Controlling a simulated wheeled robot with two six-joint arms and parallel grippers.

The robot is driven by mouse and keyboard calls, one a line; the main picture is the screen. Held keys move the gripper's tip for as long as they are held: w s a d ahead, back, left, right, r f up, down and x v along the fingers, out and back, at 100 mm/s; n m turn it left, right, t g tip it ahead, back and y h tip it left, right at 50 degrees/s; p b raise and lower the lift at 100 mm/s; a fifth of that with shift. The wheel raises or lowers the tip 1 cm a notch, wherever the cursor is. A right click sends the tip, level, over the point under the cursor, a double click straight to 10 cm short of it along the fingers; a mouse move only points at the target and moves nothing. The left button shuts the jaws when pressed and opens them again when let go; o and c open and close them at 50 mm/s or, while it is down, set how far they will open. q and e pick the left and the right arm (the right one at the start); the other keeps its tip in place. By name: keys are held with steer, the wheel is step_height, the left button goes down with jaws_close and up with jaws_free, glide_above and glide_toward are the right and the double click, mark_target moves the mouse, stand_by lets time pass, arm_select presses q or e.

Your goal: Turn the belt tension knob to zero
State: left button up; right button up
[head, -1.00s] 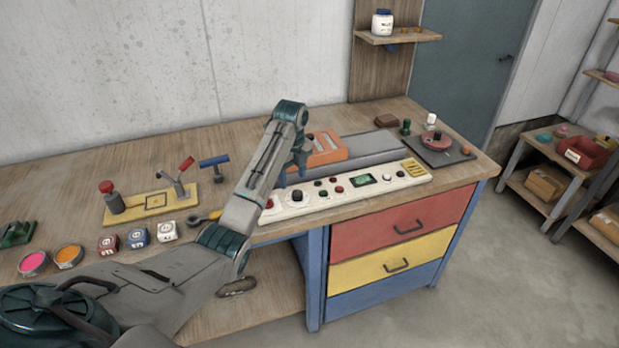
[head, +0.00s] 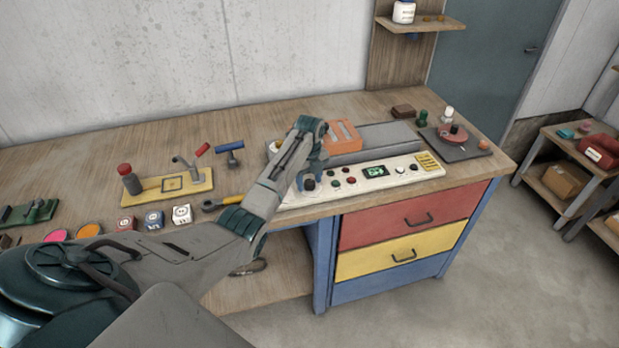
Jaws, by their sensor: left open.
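A long cream control panel (head: 388,182) lies along the front edge of the bench, with several knobs and buttons and a small green display (head: 374,170). A large black knob (head: 309,185) sits toward its left part. Its label cannot be read, so I cannot tell for sure that it is the belt tension knob. My left gripper (head: 311,174) points down over this knob, open, with its fingers close around or just above it. Contact cannot be made out. My left forearm hides the left end of the panel. My right gripper is not in view.
An orange block (head: 344,136) stands on a grey conveyor-like bed (head: 384,138) behind the panel. A dark plate (head: 464,150) with a red disc is at right.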

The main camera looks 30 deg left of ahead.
arm_select(q)
steer(key=shift+c, duration=0.4)
steer(key=c, duration=0.9)
steer(key=shift+r+n+p, duration=0.15)
steer(key=shift+n+p, duration=0.8)
steer(key=shift+n, duration=0.25)
steer(key=n+p, duration=0.2)
steer(key=n, duration=0.1)
steer(key=shift+n, duration=0.3)
steer(key=n+p, duration=0.1)
steer(key=n, duration=0.3)
steer(key=shift+n+p, duration=0.3)
steer(key=shift+p, duration=0.1)
steer(key=n, duration=0.3)
steer(key=shift+n, duration=0.3)
steer(key=n, duration=0.4)
steer(key=shift+n, duration=0.3)
steer(key=n, duration=0.4)
steer(key=shift+w+n, duration=0.1)
steer(key=shift+n, duration=1.9)
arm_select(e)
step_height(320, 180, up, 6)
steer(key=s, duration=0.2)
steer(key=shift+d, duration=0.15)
